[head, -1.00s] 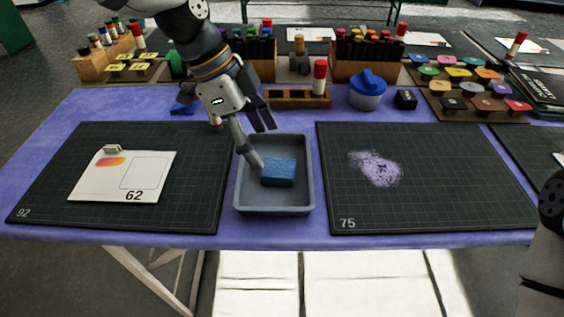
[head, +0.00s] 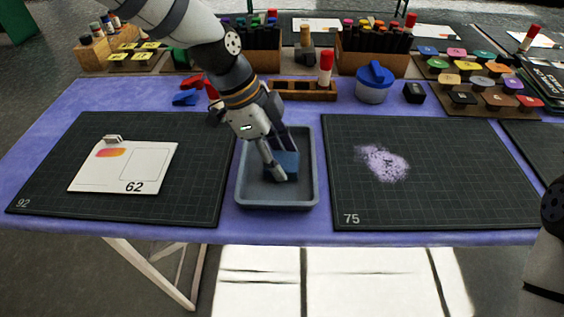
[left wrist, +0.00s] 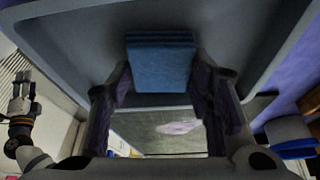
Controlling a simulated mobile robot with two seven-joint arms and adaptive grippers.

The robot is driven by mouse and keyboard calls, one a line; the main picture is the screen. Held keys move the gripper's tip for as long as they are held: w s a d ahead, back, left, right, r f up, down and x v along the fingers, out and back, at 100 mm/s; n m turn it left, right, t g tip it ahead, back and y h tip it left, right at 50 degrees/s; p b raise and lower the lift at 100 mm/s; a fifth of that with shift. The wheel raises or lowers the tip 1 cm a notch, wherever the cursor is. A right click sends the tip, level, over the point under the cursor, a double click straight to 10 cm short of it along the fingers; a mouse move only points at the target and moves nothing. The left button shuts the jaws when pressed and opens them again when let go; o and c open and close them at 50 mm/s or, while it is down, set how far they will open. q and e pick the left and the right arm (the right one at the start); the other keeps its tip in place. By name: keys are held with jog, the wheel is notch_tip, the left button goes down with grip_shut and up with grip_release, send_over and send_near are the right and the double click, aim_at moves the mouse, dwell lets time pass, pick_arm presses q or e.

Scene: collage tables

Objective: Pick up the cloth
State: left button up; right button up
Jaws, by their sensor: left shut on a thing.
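The cloth (head: 291,163) is a folded blue pad in the grey tray (head: 276,206) at the middle of the table. My left gripper (head: 281,166) reaches down into the tray and is shut on the cloth. In the left wrist view the cloth (left wrist: 160,65) sits between the two fingers. I cannot tell whether the cloth still touches the tray floor, and the fingers partly hide it in the head view. A gripper, seemingly my right one (left wrist: 20,108), shows small at the left of the left wrist view; its jaw state is unclear.
A dark mat (head: 440,200) with a pale purple powdery patch (head: 383,162) lies right of the tray. Another mat (head: 195,195) with a white card (head: 125,167) lies left. A blue-lidded tub (head: 373,85), a wooden rack (head: 300,92) and marker boxes stand behind.

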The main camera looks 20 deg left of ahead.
aim_at(290, 161)
pick_arm(q)
notch_tip(290, 161, up, 4)
jog(key=shift+f+p, duration=0.15)
jog(key=shift+p, duration=0.15)
jog(key=s+d+r+p, duration=0.1)
jog(key=s+d+r, duration=0.2)
jog(key=s, duration=0.3)
jog(key=s+d+r+p, duration=0.1)
jog(key=s+d+r, duration=0.3)
jog(key=s+r, duration=0.2)
jog(key=shift+r+p, duration=0.15)
jog(key=shift+p, duration=0.25)
pick_arm(e)
jog(key=w+r+t, duration=0.1)
jog(key=w+r, duration=0.3)
jog(key=shift+w+t, duration=0.15)
jog(key=shift+t, duration=0.25)
